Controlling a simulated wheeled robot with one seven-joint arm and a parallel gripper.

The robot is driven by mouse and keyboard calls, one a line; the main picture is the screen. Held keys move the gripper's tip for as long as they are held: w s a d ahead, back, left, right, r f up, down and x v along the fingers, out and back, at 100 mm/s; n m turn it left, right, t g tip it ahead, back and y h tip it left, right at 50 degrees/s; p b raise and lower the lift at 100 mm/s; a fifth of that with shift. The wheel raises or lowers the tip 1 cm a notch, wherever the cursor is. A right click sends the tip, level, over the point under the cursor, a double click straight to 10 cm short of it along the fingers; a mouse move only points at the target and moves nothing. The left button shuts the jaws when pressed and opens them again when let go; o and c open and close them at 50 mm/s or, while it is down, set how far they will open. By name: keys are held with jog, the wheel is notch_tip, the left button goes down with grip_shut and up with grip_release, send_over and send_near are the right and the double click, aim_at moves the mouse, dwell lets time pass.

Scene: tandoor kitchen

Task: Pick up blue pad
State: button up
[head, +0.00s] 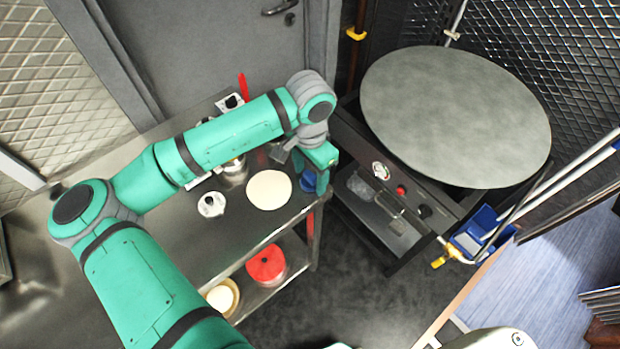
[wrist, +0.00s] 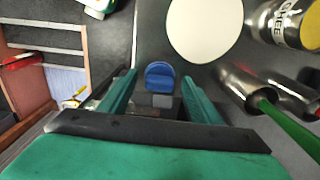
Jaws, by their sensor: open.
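The blue pad (head: 309,182) lies near the right end of the steel worktable, partly hidden by my gripper (head: 318,164) in the head view. In the wrist view the blue pad (wrist: 160,74) has a rounded top edge and a grey part below it. It shows between the two green fingers of my gripper (wrist: 159,84), near their tips. The fingers are spread apart, with visible room on both sides of the pad. I cannot tell how far the tips are above it, and I see no contact.
A pale round disc (head: 269,190) lies left of the pad on the worktable (head: 190,255). The wrist view shows a ghee can (wrist: 285,22) and metal cups (wrist: 240,88), one with a green handle. A large round griddle top (head: 455,115) stands to the right.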

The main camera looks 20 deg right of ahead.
aim_at(310, 174)
jog(key=c, duration=1.1)
jog(key=shift+r, duration=0.15)
notch_tip(310, 174, up, 3)
jog(key=shift+f, duration=0.15)
jog(key=s+a+r, duration=0.4)
jog(key=s+r, duration=0.6)
jog(key=s, duration=0.3)
jog(key=shift+s, duration=0.2)
jog(key=shift+o, duration=1.4)
jog(key=shift+c, duration=0.8)
